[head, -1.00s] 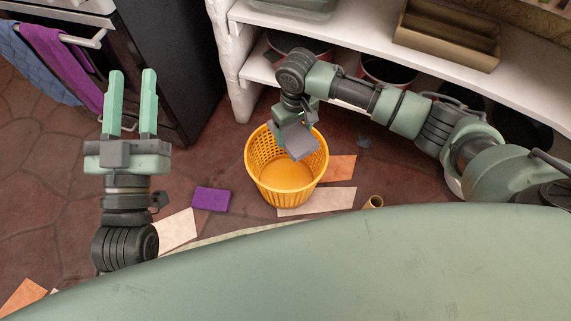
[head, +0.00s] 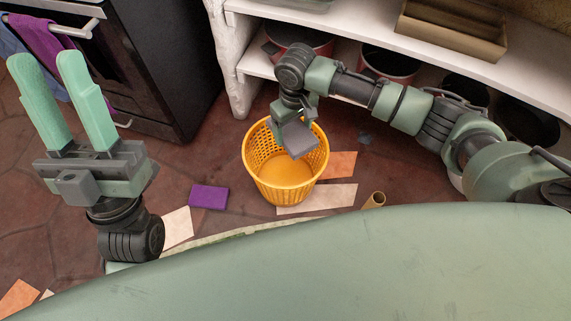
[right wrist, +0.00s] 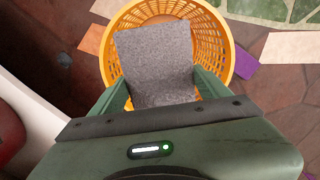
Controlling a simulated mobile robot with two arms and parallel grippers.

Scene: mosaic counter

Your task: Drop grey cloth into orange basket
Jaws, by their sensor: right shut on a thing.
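The orange basket (head: 285,178) stands upright on the floor in the middle of the head view and is open at the top. The grey cloth (head: 303,144) hangs over the basket's opening, held by my right gripper (head: 296,127). In the right wrist view the grey cloth (right wrist: 155,62) sits between the two green fingers, over the orange basket (right wrist: 226,50). My right gripper is shut on the cloth; its fingertips are partly hidden in the head view. My left gripper (head: 62,100) is raised at the left, fingers apart and empty, away from the basket.
A purple block (head: 208,196) and pale paper sheets (head: 322,198) lie on the floor around the basket. A cardboard tube (head: 375,200) lies to its right. White shelves (head: 240,85) stand behind, a dark oven (head: 165,65) at back left.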

